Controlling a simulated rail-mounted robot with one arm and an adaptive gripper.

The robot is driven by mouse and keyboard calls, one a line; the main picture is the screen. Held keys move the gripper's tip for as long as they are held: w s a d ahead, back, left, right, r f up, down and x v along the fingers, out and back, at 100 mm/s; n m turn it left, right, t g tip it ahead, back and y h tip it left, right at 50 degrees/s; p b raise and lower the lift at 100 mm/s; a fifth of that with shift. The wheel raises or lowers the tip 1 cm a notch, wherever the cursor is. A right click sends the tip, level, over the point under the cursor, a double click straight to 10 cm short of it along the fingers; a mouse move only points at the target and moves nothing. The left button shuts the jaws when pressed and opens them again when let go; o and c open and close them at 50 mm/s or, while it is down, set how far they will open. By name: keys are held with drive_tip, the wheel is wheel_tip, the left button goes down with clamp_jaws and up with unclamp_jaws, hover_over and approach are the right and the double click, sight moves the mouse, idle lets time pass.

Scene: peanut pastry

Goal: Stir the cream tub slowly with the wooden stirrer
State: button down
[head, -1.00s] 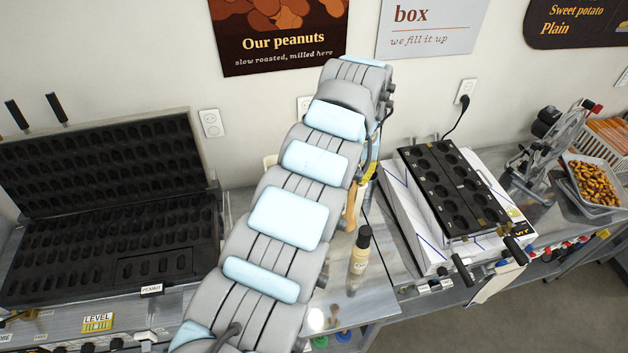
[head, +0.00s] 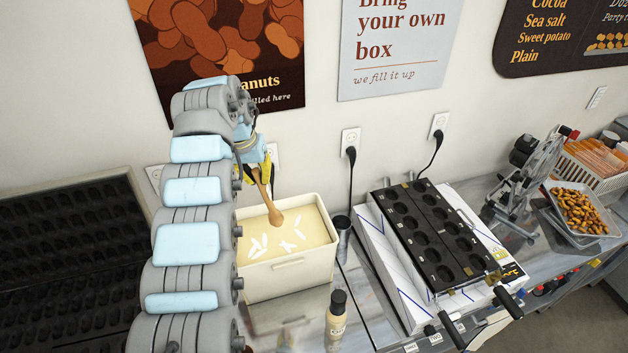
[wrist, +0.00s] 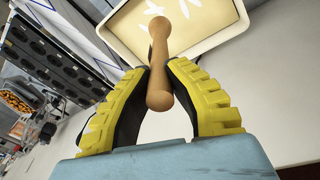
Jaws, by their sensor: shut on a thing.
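The cream tub (head: 290,278) is a white rectangular box of pale yellow cream with several white flakes on top. It stands by the wall, right of my arm. My gripper (head: 252,172) is shut on the wooden stirrer (head: 265,195), whose rounded lower end hangs over the tub. In the head view I cannot tell whether the end touches the cream. In the wrist view the yellow-and-black fingers of my gripper (wrist: 158,95) pinch the stirrer (wrist: 159,55), and the tub's rim (wrist: 218,45) lies beyond it.
A capped bottle (head: 336,320) stands in front of the tub and a dark metal cup (head: 342,236) at its right. A black mold griddle (head: 432,240) is further right, with a tray of peanuts (head: 580,208) beyond. A large dark mold plate (head: 60,260) is at the left.

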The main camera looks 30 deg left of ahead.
drive_tip(key=shift+a, duration=0.35)
drive_tip(key=shift+s, duration=0.1)
drive_tip(key=shift+f+b, duration=0.25)
drive_tip(key=shift+b, duration=0.3)
wheel_tip(320, 180, down, 12)
drive_tip(key=b, duration=0.4)
drive_tip(key=shift+b, duration=0.4)
drive_tip(key=shift+f+b, duration=0.3)
drive_tip(key=shift+f, duration=0.2)
idle(0.6)
idle(0.4)
